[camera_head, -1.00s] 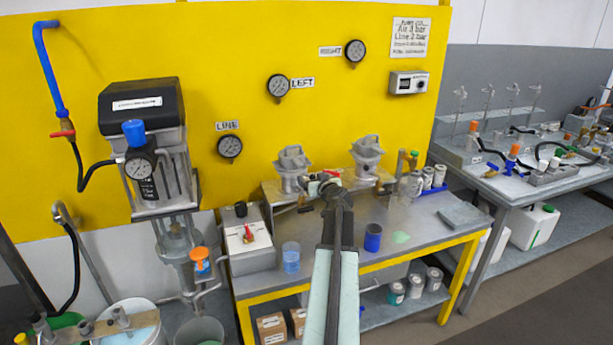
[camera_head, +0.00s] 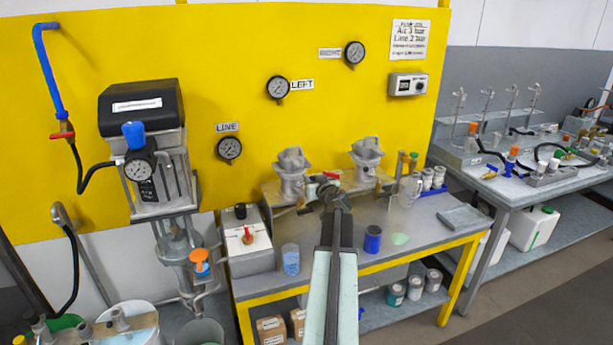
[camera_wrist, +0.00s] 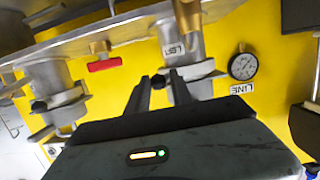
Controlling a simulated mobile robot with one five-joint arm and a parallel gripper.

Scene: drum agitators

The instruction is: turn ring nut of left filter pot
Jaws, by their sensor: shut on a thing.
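The left filter pot (camera_head: 292,178) is a grey metal pot at the back left of the bench, under the yellow panel. Whether the knob belongs to the ring nut is unclear.
A red valve handle (camera_wrist: 105,65) sits close to my gripper, between the pots. The right filter pot (camera_head: 367,162) stands to the right. A clear jug (camera_head: 409,190), a blue cup (camera_head: 373,239) and a clear beaker (camera_head: 291,259) stand on the bench. The bench front is partly clear.

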